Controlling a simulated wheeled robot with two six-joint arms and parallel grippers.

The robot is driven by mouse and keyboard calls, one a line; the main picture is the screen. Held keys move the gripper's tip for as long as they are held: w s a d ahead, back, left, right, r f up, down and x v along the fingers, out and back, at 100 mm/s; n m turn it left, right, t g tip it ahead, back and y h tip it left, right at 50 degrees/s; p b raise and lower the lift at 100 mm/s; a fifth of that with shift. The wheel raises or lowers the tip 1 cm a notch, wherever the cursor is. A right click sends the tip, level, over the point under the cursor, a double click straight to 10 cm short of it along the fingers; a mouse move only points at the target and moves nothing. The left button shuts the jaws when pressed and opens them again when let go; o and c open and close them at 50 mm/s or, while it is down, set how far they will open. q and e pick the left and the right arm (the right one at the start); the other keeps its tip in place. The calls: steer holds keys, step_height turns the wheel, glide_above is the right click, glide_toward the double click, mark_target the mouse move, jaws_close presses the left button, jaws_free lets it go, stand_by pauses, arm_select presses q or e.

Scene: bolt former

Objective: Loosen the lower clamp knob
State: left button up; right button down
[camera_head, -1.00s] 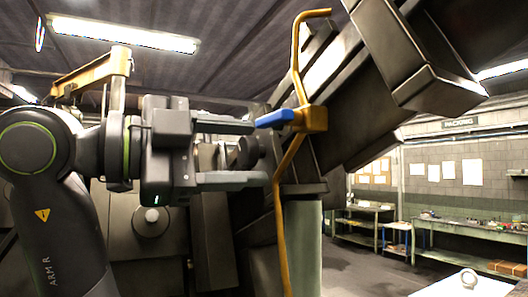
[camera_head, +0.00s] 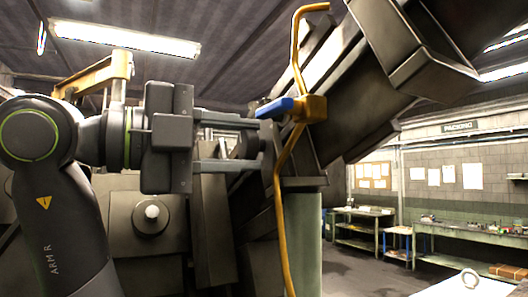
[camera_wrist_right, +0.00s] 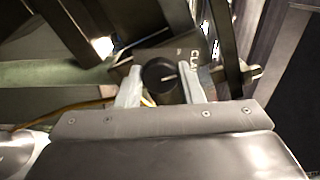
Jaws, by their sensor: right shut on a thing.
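A dark round clamp knob (camera_head: 246,145) sits on the machine, left of the blue lever. In the wrist view the knob (camera_wrist_right: 160,75) is black and lies between the two pale fingers, beside a plate with partly hidden letters "CLA". My right gripper (camera_head: 258,143) reaches in from the left, one finger above and one below the knob, and is shut on it. The fingers also show in the wrist view (camera_wrist_right: 160,90). The knob's far side is hidden. My left gripper is out of view.
A green post (camera_head: 306,235) stands below right. A white knob on a dark disc (camera_head: 151,222) is below my gripper. Workbenches (camera_head: 470,230) are far right.

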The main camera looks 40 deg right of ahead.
steer(key=m, duration=0.2)
steer(key=shift+m+b, duration=0.3)
steer(key=shift+m, duration=0.1)
steer(key=m, duration=0.3)
steer(key=c, duration=0.8)
jaws_free()
steer(key=shift+c, duration=0.2)
steer(key=p+v, duration=0.1)
steer(key=v, duration=0.7)
steer(key=shift+s, duration=0.1)
